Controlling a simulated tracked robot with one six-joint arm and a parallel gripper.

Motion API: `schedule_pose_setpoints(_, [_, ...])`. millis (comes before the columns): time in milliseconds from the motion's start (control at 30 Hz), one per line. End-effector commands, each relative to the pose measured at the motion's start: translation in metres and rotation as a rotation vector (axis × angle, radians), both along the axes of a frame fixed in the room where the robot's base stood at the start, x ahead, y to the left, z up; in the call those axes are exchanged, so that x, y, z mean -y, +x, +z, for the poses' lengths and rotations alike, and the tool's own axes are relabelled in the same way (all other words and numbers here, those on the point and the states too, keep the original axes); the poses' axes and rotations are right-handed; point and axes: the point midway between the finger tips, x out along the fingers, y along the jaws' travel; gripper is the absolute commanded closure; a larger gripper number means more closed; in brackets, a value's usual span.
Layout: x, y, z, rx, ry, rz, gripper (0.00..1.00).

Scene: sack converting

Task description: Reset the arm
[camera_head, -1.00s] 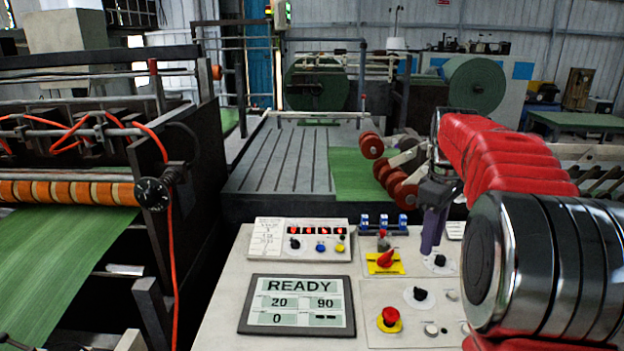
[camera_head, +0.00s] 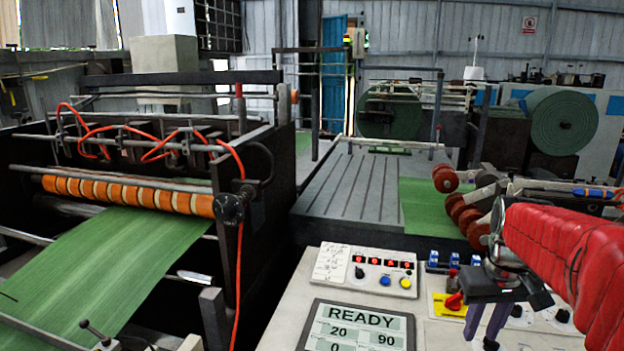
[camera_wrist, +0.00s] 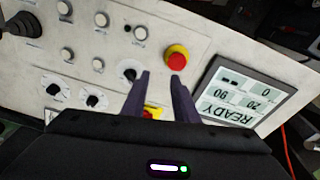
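My gripper (camera_head: 484,334) hangs over the right part of the pale control console (camera_head: 275,325), in front of the red rotary switch on its yellow plate (camera_head: 450,304). Its two purple-grey fingers point down. In the wrist view my gripper (camera_wrist: 162,78) has a clear gap between its fingers and nothing held. Past the fingertips lie a black-and-white knob (camera_wrist: 129,72) and a red mushroom button (camera_wrist: 177,58) on a yellow base. The red-sleeved arm comes in from the right edge of the head view.
A display (camera_head: 357,328) reads READY, with 20 and 90. A small indicator box (camera_head: 367,270) sits behind it. Green web (camera_head: 110,250) runs under an orange-banded roller (camera_head: 130,192) at left. Red discs (camera_head: 480,218) stand behind the arm. A green roll (camera_head: 562,122) is at the back right.

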Motion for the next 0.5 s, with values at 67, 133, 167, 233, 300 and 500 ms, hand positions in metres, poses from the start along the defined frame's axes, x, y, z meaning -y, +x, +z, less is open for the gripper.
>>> schedule_pose_setpoints(67, [-0.016, -0.012, 0.000, 0.024, -0.002, -0.021, 0.73])
schedule_pose_setpoints(133, [-0.028, -0.021, -0.001, 0.043, -0.001, -0.040, 0.73])
schedule_pose_setpoints(167, [-0.033, -0.025, -0.001, 0.051, -0.001, -0.049, 0.73])
schedule_pose_setpoints(233, [-0.044, -0.035, -0.002, 0.070, 0.000, -0.064, 0.73])
schedule_pose_setpoints(300, [-0.056, -0.045, -0.003, 0.089, 0.002, -0.075, 0.73])
schedule_pose_setpoints(500, [-0.086, -0.073, -0.008, 0.144, 0.008, -0.092, 0.73])
